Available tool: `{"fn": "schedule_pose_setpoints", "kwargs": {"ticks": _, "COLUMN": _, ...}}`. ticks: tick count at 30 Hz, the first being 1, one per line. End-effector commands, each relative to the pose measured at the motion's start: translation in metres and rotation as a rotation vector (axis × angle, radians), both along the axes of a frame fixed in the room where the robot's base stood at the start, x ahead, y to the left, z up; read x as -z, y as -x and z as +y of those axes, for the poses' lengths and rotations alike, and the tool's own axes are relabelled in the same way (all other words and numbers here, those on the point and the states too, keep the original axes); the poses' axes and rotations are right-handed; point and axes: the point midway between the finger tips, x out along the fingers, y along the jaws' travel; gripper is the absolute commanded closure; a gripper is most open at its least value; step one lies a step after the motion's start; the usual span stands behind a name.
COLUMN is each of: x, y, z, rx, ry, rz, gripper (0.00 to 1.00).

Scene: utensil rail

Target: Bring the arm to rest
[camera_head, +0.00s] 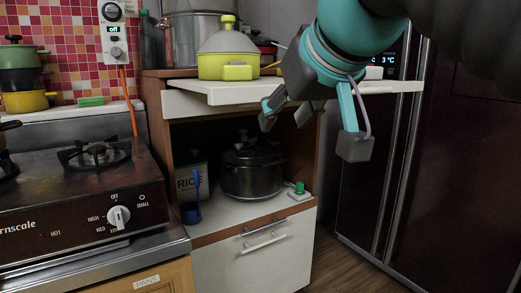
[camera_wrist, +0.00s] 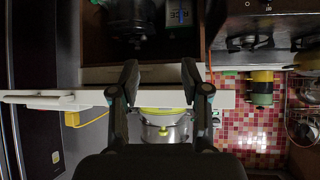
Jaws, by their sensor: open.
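My gripper (camera_head: 311,130) hangs in front of the pull-out shelf board (camera_head: 200,92), right of the yellow-green pot, in the head view. Its fingers are spread with nothing between them. In the wrist view, which is upside down, both fingertips of my gripper (camera_wrist: 160,75) show apart, with the white board edge behind them. My arm comes in from the upper right and hides part of the board and of the fridge front.
Below, the open cabinet holds a dark pot (camera_head: 252,172), a rice container (camera_head: 190,180) and a blue cup (camera_head: 190,212). The stove (camera_head: 75,200) is left, the dark fridge (camera_head: 450,170) right. Floor shows between.

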Motion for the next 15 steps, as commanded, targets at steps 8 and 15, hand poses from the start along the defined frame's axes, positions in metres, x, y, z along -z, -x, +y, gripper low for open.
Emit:
{"fn": "schedule_pose_setpoints", "kwargs": {"ticks": 8, "x": 0.144, "y": 0.011, "z": -0.059, "rx": 0.159, "ry": 0.044, "rz": 0.169, "gripper": 0.53}}
{"fn": "schedule_pose_setpoints", "kwargs": {"ticks": 15, "x": 0.268, "y": 0.049, "z": -0.101, "rx": 0.284, "ry": 0.059, "rz": 0.310, "gripper": 0.53}}
